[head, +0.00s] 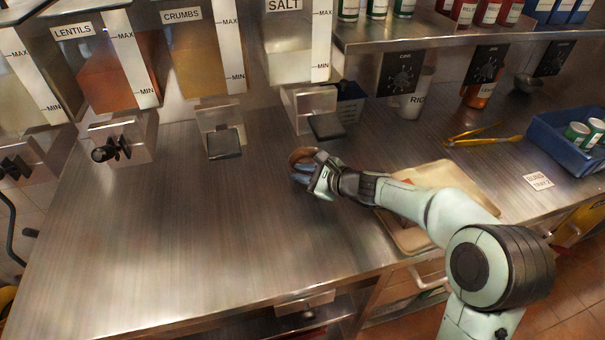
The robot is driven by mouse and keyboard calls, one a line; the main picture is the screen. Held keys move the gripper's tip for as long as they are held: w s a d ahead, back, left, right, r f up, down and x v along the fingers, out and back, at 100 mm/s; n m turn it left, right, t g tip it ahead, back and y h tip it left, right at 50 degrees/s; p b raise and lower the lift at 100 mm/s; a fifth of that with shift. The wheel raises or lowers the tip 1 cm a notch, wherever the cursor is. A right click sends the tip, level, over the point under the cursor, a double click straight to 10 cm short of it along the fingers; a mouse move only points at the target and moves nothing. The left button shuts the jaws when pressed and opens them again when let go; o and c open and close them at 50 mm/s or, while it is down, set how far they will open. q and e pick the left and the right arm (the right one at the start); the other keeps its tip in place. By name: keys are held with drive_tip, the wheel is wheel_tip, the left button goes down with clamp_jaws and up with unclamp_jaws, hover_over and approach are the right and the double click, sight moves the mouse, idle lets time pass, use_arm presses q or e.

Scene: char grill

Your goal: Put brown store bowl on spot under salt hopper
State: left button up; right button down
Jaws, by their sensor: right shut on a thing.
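The brown store bowl (303,156) is small and partly hidden by my right gripper (308,174). My right gripper is shut on the bowl at its near side. The bowl is at the steel counter, just in front of and a little left of the salt hopper's outlet; I cannot tell whether it touches the counter. The salt hopper (289,60) hangs at the back with a "SALT" label, and its dispenser (310,102) has a dark flap (326,126) below it. My left gripper is not in view.
Lentils (110,75) and crumbs (197,60) hoppers stand to the left. A tan tray (452,177) lies under my right arm. Yellow tongs (485,138) and a blue bin (563,150) are at the right. The left part of the counter (170,235) is clear.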

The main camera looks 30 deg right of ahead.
drive_tip(key=c, duration=1.4)
unclamp_jaws()
drive_tip(key=shift+f, duration=0.1)
drive_tip(key=o, duration=0.3)
drive_tip(key=shift+r, duration=0.2)
drive_tip(key=v, duration=1.2)
